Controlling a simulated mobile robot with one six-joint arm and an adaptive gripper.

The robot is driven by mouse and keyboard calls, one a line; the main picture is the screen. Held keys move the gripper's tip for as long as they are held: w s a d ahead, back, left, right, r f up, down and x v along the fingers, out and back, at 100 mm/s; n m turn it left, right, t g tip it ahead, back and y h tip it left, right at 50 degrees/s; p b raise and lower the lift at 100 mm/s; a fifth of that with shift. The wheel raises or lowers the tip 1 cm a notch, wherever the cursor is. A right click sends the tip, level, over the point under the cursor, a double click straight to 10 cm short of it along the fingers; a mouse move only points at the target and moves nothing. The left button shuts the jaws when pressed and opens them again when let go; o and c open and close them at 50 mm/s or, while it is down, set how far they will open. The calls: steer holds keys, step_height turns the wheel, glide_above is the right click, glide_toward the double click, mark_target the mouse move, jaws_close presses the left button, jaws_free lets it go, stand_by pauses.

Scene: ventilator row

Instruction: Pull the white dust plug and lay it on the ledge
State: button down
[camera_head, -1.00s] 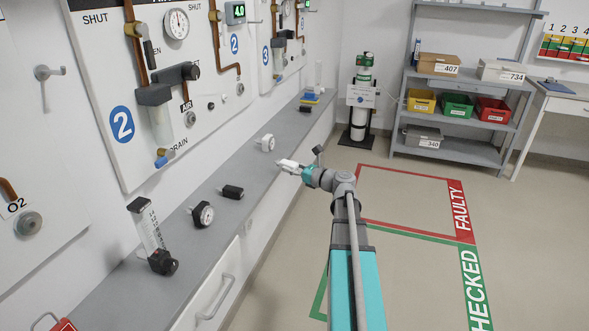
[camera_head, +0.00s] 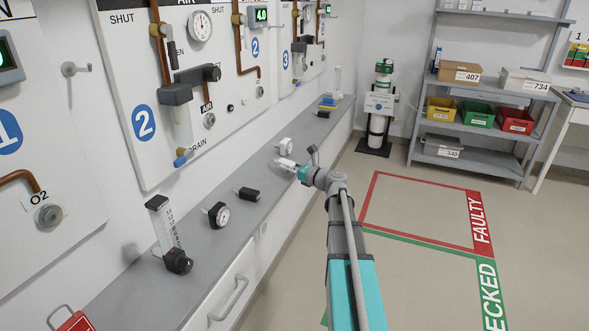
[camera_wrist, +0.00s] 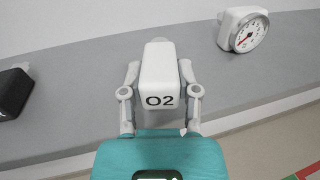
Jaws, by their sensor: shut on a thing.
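My gripper (camera_head: 287,164) is shut on a white block (camera_wrist: 160,78) with rounded edges, marked "O2". In the wrist view, one finger presses each side of it. The block is over the grey ledge (camera_wrist: 80,70); I cannot tell if it touches the ledge. In the head view the block (camera_head: 284,163) is small at the gripper's tip. I cannot tell for sure whether this block is the white dust plug. Small outlets and knobs on the wall panel (camera_head: 150,75) are too small to read as a plug.
A white gauge (camera_head: 284,146) stands just beyond the gripper. Nearer on the ledge are a black block (camera_head: 246,193), a round dial gauge (camera_head: 218,214) and a flowmeter (camera_head: 168,236). Coloured items (camera_head: 328,104) lie at the far end. Bare ledge shows between these things.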

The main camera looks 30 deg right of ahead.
mark_target(280, 163)
steer(key=shift+x, duration=2.05)
steer(key=shift+s+f+b, duration=0.15)
steer(key=shift+f+b, duration=0.25)
steer(key=shift+b, duration=0.15)
steer(key=shift+f, duration=0.2)
steer(key=shift+a, duration=0.1)
steer(key=shift+c, duration=1.3)
jaws_free()
steer(key=shift+s+d+f, duration=0.15)
steer(key=shift+s+d, duration=0.1)
steer(key=shift+s, duration=0.35)
steer(key=v, duration=1.1)
steer(key=shift+d, duration=0.2)
